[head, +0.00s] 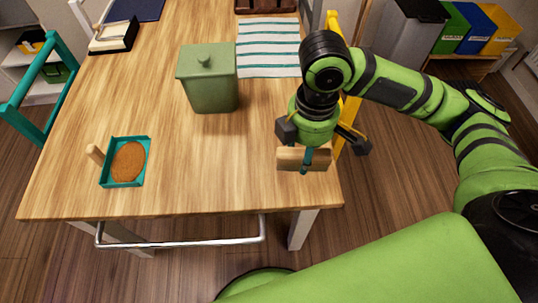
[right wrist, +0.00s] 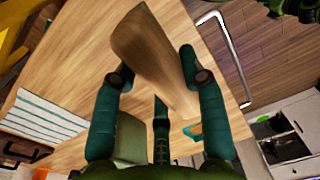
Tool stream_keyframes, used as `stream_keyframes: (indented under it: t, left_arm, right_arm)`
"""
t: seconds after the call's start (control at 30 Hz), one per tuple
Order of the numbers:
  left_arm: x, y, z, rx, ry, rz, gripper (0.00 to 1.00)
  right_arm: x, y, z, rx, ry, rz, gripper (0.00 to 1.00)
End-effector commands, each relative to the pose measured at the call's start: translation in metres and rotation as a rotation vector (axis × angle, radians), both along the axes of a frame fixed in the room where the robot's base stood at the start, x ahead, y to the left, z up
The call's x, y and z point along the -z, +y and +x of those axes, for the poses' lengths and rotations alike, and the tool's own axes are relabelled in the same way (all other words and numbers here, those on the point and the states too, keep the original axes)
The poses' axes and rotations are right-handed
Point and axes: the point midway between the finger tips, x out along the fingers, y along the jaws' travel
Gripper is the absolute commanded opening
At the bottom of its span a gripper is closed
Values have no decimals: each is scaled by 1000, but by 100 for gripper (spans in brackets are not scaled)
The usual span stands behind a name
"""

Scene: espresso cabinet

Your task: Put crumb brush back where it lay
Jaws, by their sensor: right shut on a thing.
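The crumb brush (head: 290,158) is a pale wooden block near the table's front right corner in the head view. My right gripper (head: 307,156) points down and is shut on it, with a dark teal finger across its near side. My left gripper is in neither view.
A teal tray (head: 108,178) with a brown round pad and a wooden handle lies front left. A green lidded canister (head: 207,85) stands mid-table, with a striped cloth (head: 268,50) behind it. A yellow frame (head: 338,135) stands beside the table's right edge. The front middle is clear.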

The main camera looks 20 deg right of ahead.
Motion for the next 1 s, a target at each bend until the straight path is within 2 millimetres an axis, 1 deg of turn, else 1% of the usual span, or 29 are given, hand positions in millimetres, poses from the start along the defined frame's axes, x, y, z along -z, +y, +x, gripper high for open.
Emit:
stream_keyframes:
  t: [0.03,0.13,0.2,0.27,0.53,0.6,0.7,0.87,0.97,1.0]
  left_arm:
    - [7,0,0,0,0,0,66]
    - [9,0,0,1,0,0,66]
    - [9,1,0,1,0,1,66]
    - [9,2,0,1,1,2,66]
    - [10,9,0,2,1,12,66]
    - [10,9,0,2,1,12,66]
    - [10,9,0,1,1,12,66]
    - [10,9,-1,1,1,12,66]
    - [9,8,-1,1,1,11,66]
    - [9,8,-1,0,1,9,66]
  right_arm:
    - [8,-4,-2,-29,-16,-15,16]
    - [13,-6,-1,-61,-27,-29,16]
    - [18,-3,6,-70,-30,-29,16]
    - [25,3,15,-71,-30,-29,16]
    - [60,32,70,-67,-29,-29,16]
    - [69,38,81,-68,-30,-31,16]
    - [76,44,92,-69,-29,-30,16]
    - [82,47,99,-68,-30,-30,16]
    - [91,47,99,-68,-29,-32,16]
    - [97,47,98,-68,-28,-31,16]
